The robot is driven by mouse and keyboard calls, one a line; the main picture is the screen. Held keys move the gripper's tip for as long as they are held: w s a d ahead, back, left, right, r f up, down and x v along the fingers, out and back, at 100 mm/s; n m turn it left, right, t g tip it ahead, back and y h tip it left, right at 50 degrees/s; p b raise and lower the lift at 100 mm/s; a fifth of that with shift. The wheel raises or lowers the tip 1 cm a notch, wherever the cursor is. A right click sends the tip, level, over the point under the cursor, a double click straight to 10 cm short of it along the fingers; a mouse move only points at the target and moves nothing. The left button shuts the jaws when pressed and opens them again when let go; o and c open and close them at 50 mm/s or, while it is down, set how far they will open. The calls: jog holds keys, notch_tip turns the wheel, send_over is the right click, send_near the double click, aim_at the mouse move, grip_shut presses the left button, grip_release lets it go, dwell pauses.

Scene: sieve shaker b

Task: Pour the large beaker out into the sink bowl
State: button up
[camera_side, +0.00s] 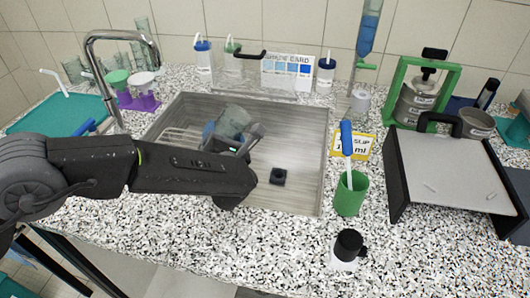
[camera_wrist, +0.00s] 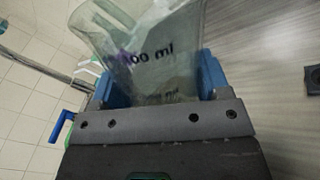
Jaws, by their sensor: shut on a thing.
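The large beaker (camera_side: 236,122) is clear glass and is held over the sink bowl (camera_side: 302,160), inside its outline in the side view. My gripper (camera_side: 228,142) reaches in from the left and is shut on it. In the wrist view the beaker (camera_wrist: 155,55) sits between the blue pads of my gripper (camera_wrist: 160,82), with dark "ml" print on its wall. It looks tilted in both views. I cannot tell how much liquid is in it, and no stream shows. My gripper hides part of the beaker in the side view.
A dark square drain (camera_side: 278,176) lies on the sink floor. The tap (camera_side: 112,38) arches at the back left. A green cup with a brush (camera_side: 350,193) and a black-capped bottle (camera_side: 347,248) stand right of the sink. Bottles and a card (camera_side: 287,72) stand behind.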

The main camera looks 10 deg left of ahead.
jog(key=shift+d+r+m, duration=0.15)
jog(key=shift+m, duration=0.15)
jog(key=shift+f+m, duration=0.3)
jog(key=shift+m, duration=0.8)
jog(key=shift+f+m, duration=0.1)
jog(key=shift+m, duration=0.3)
jog(key=shift+r+m, duration=0.6)
jog(key=shift+m, duration=0.3)
jog(key=shift+f+m, duration=0.2)
jog(key=shift+m, duration=0.7)
jog(key=shift+w+d+f+m, duration=0.25)
jog(key=shift+w+d+m, duration=0.1)
jog(key=shift+d+m, duration=0.45)
dwell(0.4)
jog(key=shift+w+d+f+m, duration=0.15)
jog(key=shift+f+m, duration=0.1)
jog(key=shift+m, duration=0.6)
jog(key=shift+d+f+m, duration=0.15)
jog(key=shift+f+m, duration=0.05)
jog(key=shift+m, duration=0.65)
dwell(1.0)
jog(key=n, duration=0.1)
jog(key=a+r+n, duration=0.1)
jog(key=n, duration=0.1)
jog(key=shift+s, duration=0.2)
